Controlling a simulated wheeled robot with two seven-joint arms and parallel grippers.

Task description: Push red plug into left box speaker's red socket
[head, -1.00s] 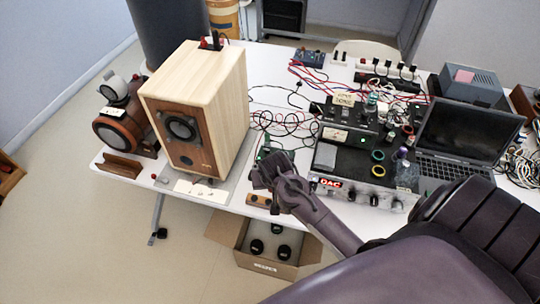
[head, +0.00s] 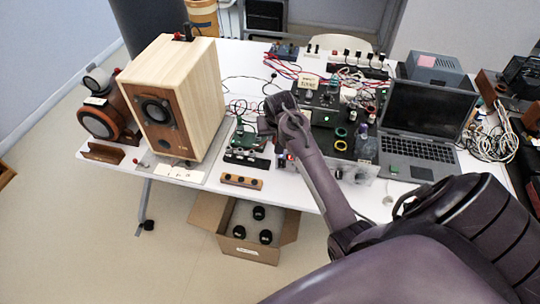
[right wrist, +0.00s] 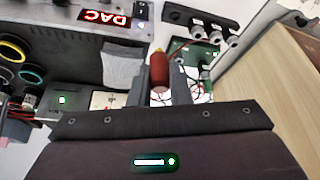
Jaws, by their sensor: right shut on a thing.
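My right gripper (head: 275,110) is over the table, right of the box speaker and at the left side of the black device. In the right wrist view, its fingers (right wrist: 160,85) are shut on a red plug (right wrist: 158,72) with a yellowish tip. The plug is hidden in the head view. The left box speaker (head: 200,85) is a pale wooden cabinet with a brown front, and its side (right wrist: 280,85) shows at the right of the right wrist view. Small red and black parts show at its rear top edge; I cannot tell whether the red one is the socket. My left gripper is out of view.
The black device with rings (head: 335,130) stands close to my right gripper; its DAC label (right wrist: 105,18) shows in the right wrist view. A green circuit board (head: 243,140) and loose cables lie beside the speaker. A laptop (head: 425,120) is at right. A cardboard box (head: 250,250) is below the table.

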